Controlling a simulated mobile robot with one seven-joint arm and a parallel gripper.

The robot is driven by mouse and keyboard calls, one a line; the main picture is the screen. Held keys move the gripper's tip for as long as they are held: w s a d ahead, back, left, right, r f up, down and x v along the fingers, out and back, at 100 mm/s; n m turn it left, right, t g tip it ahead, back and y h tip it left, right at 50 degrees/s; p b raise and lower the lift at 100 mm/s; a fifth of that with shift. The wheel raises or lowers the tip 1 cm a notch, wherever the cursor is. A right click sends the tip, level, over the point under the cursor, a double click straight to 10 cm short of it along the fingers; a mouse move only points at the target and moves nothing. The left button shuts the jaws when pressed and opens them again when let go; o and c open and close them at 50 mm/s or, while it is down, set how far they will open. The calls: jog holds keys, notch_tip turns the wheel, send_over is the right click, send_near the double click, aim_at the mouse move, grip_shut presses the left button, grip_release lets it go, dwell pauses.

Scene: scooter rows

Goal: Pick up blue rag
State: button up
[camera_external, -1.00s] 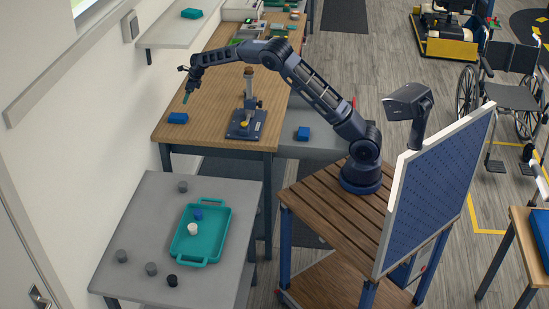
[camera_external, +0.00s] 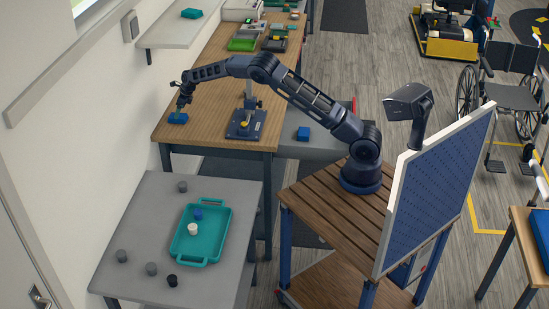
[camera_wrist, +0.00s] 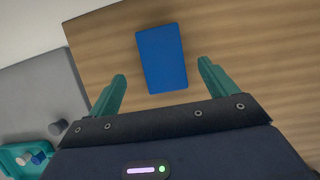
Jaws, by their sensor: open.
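The blue rag (camera_external: 177,118) is a flat, folded blue rectangle lying on the wooden table (camera_external: 210,121) near its left front corner. In the wrist view the rag (camera_wrist: 162,58) lies on the wood grain, ahead of and between the lines of my two green fingers. My gripper (camera_external: 178,112) is just above the rag in the external view, pointing down. In the wrist view my gripper (camera_wrist: 162,82) is open and empty, with its fingers spread wider than the rag. Whether the fingertips touch the table cannot be told.
A stand with a dark base (camera_external: 246,124) is on the same table, right of the rag. Another blue block (camera_external: 303,133) lies on a grey surface farther right. The grey table (camera_external: 150,205) in front holds a teal tray (camera_external: 215,235). The wall is close on the left.

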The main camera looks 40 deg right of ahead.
jog(key=x, duration=0.3)
jog(key=shift+w+f, duration=0.2)
jog(key=shift+f, duration=0.15)
jog(key=shift+f, duration=0.25)
dwell(0.4)
jog(key=c, duration=1.1)
jog(key=shift+o, duration=0.2)
jog(key=shift+r, duration=0.1)
